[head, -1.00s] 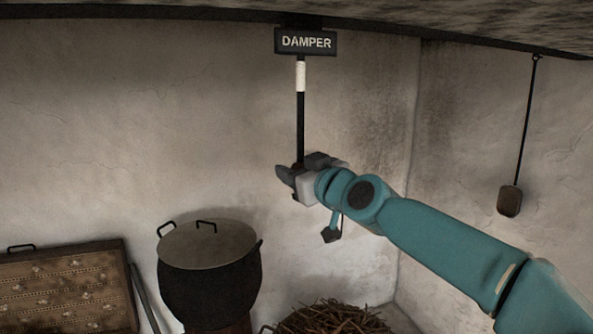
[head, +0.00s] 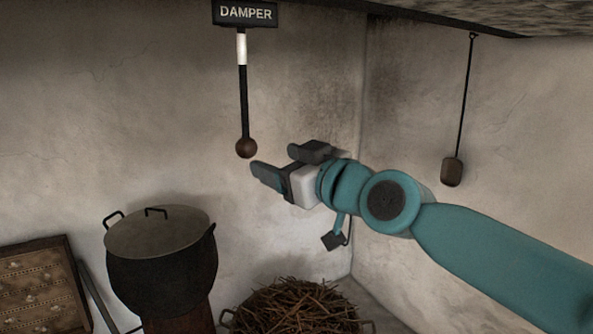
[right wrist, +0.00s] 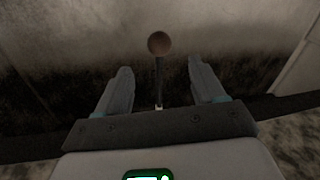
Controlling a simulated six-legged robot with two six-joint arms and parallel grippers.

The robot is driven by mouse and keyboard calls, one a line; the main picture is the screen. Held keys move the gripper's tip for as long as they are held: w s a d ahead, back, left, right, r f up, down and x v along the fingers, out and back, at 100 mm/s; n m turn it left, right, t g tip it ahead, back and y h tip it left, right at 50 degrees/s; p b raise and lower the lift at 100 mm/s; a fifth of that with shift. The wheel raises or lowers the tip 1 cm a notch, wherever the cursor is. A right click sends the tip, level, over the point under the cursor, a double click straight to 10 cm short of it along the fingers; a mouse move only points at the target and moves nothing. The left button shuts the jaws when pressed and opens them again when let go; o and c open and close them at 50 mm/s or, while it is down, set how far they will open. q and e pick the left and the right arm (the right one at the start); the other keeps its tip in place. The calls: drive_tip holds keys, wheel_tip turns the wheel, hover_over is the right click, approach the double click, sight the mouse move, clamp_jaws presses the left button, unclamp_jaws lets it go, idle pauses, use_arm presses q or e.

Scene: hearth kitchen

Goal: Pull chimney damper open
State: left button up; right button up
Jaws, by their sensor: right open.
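The damper pull is a black rod (head: 244,100) with a white band near its top and a brown ball knob (head: 246,147) at its lower end. It hangs straight down below the dark DAMPER sign (head: 245,13). My right gripper (head: 281,163) is open and empty, to the right of the knob and apart from it. In the right wrist view the knob (right wrist: 159,43) shows beyond the open fingertips (right wrist: 163,78), roughly centred between them. My left gripper is not in view.
A lidded black pot (head: 160,262) stands below left. A basket of twigs (head: 296,308) sits on the floor below my arm. A weight on a cord (head: 452,172) hangs at right. A brown studded panel (head: 40,290) is at lower left.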

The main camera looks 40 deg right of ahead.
drive_tip(key=s, duration=0.3)
drive_tip(key=shift+s, duration=0.35)
